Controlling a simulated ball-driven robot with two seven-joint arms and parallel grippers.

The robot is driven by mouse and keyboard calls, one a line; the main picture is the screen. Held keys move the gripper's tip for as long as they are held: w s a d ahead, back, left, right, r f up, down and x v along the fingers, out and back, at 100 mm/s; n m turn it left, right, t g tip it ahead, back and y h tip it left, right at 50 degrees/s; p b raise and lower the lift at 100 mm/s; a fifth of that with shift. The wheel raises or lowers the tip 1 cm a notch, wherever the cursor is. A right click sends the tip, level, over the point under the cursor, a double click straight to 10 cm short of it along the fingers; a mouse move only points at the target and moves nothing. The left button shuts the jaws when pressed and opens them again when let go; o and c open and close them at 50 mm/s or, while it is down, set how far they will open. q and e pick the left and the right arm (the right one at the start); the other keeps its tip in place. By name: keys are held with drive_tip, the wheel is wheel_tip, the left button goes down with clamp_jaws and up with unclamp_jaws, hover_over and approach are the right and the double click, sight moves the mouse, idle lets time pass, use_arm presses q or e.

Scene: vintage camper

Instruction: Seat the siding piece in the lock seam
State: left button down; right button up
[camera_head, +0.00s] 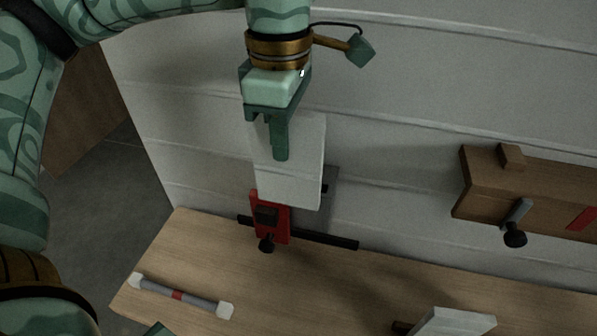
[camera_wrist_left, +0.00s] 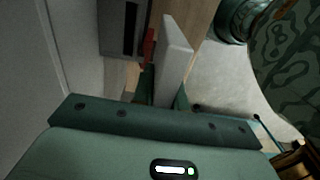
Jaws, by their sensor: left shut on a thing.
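The siding piece (camera_head: 297,178) is a pale, flat panel hanging upright below my left gripper (camera_head: 281,150), which is shut on its upper part. In the left wrist view the siding piece (camera_wrist_left: 174,62) stands out from between the fingers, which are mostly hidden by the hand. A grey block (camera_head: 331,190) against the wall is partly hidden behind the panel. In the wrist view this grey block (camera_wrist_left: 113,42) has a dark slot, perhaps the lock seam, beside and apart from the panel. My right gripper cannot be made out.
A red clamp-like piece (camera_head: 282,225) with a black knob and a black bar (camera_head: 330,240) sit near the panel's lower edge. A brown wooden block (camera_head: 480,190) is at right. A grey-white rod (camera_head: 195,299) and a pale block (camera_head: 452,322) are on the wooden bench (camera_head: 270,290).

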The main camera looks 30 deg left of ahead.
use_arm(q)
drive_tip(key=w+a, duration=0.2)
drive_tip(key=w, duration=0.4)
wheel_tip(320, 180, down, 12)
drive_tip(key=b, duration=0.5)
drive_tip(key=shift+w+d, duration=0.15)
drive_tip(key=shift+w, duration=0.05)
drive_tip(key=shift+s+f, duration=0.1)
drive_tip(key=c, duration=1.4)
unclamp_jaws()
drive_tip(key=shift+f, duration=0.1)
